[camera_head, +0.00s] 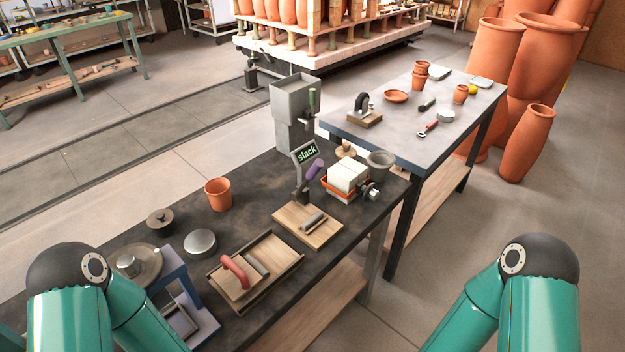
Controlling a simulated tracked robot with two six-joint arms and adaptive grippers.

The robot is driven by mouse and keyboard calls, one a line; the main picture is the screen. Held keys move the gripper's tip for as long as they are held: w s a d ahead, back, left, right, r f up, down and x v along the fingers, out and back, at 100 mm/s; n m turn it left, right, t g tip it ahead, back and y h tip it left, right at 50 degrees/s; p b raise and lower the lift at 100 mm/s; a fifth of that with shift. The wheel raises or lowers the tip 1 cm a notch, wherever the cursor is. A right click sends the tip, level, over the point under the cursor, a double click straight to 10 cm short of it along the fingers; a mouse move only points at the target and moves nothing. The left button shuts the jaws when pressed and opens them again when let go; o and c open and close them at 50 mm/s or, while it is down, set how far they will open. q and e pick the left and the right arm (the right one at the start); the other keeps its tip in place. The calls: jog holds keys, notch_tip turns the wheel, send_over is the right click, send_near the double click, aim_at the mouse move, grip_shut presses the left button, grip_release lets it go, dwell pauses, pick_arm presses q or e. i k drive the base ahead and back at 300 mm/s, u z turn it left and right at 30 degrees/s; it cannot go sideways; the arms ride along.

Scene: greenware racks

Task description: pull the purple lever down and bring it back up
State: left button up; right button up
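The purple lever (314,169) is a short purple handle on the dark worktable, just below a small sign (307,153) reading "slack". It tilts up and to the right from a dark stand on a wooden board (292,224). A metal bar with a dark grip (314,221) lies on the same board. No gripper is near the lever. Only teal and dark links of my two arms show at the lower left and lower right, and both grippers are out of view.
Beside the lever, an orange tray (338,196) holds white blocks, with a grey cup (380,164) behind. A tall grey box-like machine (293,112) stands behind the sign.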

aim_at(296, 195)
jog(key=u, duration=0.1)
jog(key=k, duration=0.45)
jog(key=z, duration=0.4)
jog(key=i, duration=0.2)
jog(key=u, duration=2.55)
jog(key=k, duration=1.5)
jog(key=z, duration=0.9)
jog(key=i, duration=1)
